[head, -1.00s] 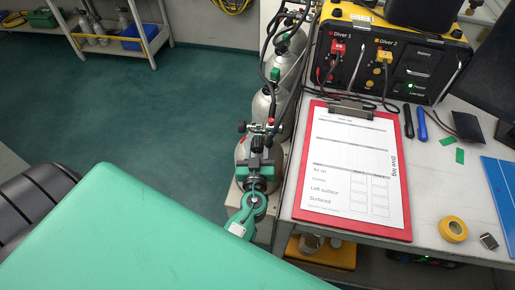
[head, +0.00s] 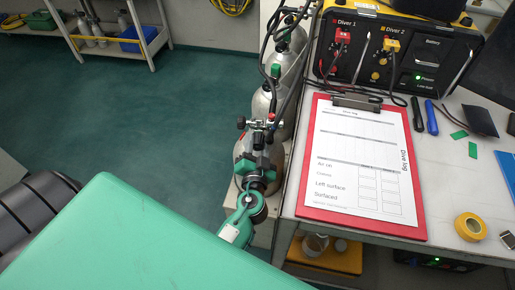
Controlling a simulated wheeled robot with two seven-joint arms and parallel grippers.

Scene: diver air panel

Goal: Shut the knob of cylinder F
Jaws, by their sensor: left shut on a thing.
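The nearest silver cylinder (head: 243,157) stands upright in the row at the table's left side, with its valve fittings on top. My left gripper (head: 259,168) comes in from the lower left and is over this cylinder's valve top, shut on its knob. The fingers hide the knob, so its turn position does not show. No letter is readable on the cylinders, so I cannot tell from the picture which one is F. My right gripper is not in view.
More cylinders (head: 263,104) with hoses stand close behind. The table to the right carries a red clipboard (head: 420,222), a yellow-black diver panel (head: 415,62) and yellow tape (head: 470,227). The green floor (head: 130,115) to the left is clear.

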